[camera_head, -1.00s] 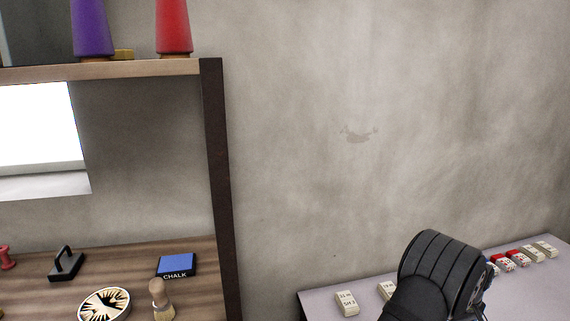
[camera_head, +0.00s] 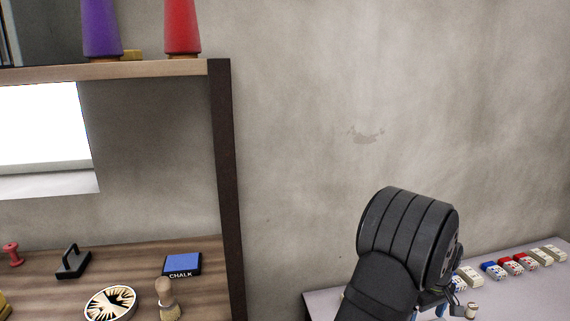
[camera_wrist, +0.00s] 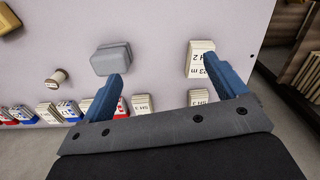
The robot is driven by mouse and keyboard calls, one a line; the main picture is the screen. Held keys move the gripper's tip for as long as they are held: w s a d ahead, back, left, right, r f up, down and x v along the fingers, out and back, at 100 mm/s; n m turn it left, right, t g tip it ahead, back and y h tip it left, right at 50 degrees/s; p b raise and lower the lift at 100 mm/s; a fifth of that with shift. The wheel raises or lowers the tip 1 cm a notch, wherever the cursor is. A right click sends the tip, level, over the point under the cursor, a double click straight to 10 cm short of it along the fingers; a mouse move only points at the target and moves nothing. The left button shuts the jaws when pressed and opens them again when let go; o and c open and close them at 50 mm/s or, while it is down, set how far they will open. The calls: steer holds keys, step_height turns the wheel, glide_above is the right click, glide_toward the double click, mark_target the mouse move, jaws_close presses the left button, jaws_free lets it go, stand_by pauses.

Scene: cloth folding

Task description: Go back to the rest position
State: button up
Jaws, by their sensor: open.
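My gripper (camera_wrist: 168,90) shows in the wrist view with two blue fingers spread wide apart. It is open, and nothing is held between the fingers. Below it is the pale table (camera_wrist: 165,30). The right fingertip overlaps a white labelled block (camera_wrist: 201,50) in the picture, and the left fingertip is just below a grey rounded block (camera_wrist: 111,58). Whether either finger touches them cannot be told. No cloth is clearly in view.
Several white, red and blue blocks (camera_head: 517,261) line the table's back edge. A small spool (camera_wrist: 57,77) lies on the table. At left, a wooden shelf (camera_head: 205,285) with a dark post (camera_head: 226,180) holds a blue chalk box (camera_head: 182,263) and a brush (camera_head: 168,298).

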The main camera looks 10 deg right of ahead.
steer(key=w+a+r+n, duration=0.1)
steer(key=w+a+r, duration=0.15)
steer(key=a, duration=0.75)
steer(key=w+a+r+n, duration=0.1)
steer(key=a+r, duration=0.2)
steer(key=a, duration=0.7)
steer(key=s+a+n, duration=0.1)
steer(key=s+a, duration=0.2)
steer(key=a, duration=0.5)
steer(key=s+a+n, duration=0.1)
steer(key=s+a, duration=0.2)
steer(key=a, duration=0.5)
steer(key=shift+a+r+n, duration=0.15)
steer(key=shift+r+n, duration=0.15)
steer(key=shift+r, duration=0.05)
